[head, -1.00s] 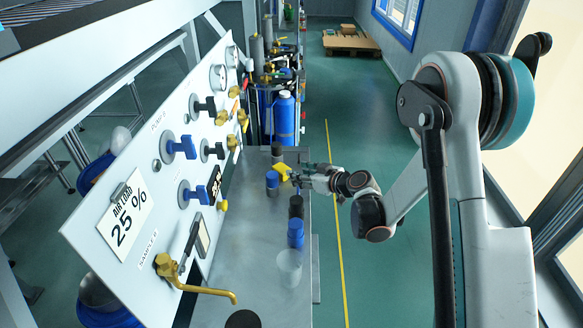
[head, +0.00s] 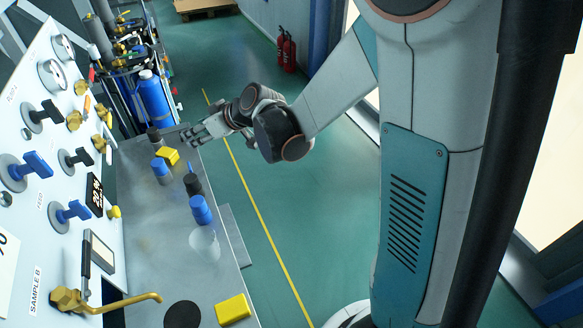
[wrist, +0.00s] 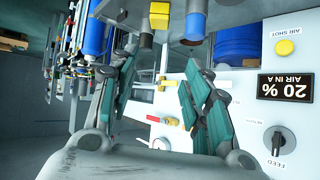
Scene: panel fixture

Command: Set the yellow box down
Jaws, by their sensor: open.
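A yellow box (head: 168,156) is on the grey bench top (head: 165,240), between a dark-capped bottle (head: 154,135) and a blue-capped bottle (head: 161,170). My gripper (head: 187,136) is just right of this box in the head view, apart from it. In the upside-down wrist view my gripper's fingers (wrist: 163,75) are spread with nothing between them. There the yellow box (wrist: 159,15) shows beyond the fingertips, beside a blue-capped bottle (wrist: 195,24). A second yellow box (head: 233,309) lies at the bench's near right edge.
Another dark-capped bottle (head: 192,184), a blue-capped jar (head: 201,209) and a clear cup (head: 204,242) stand along the bench's right side. The valve panel (head: 30,110) rises at left, with a brass spout (head: 125,300) over the bench. The floor right of the bench is clear.

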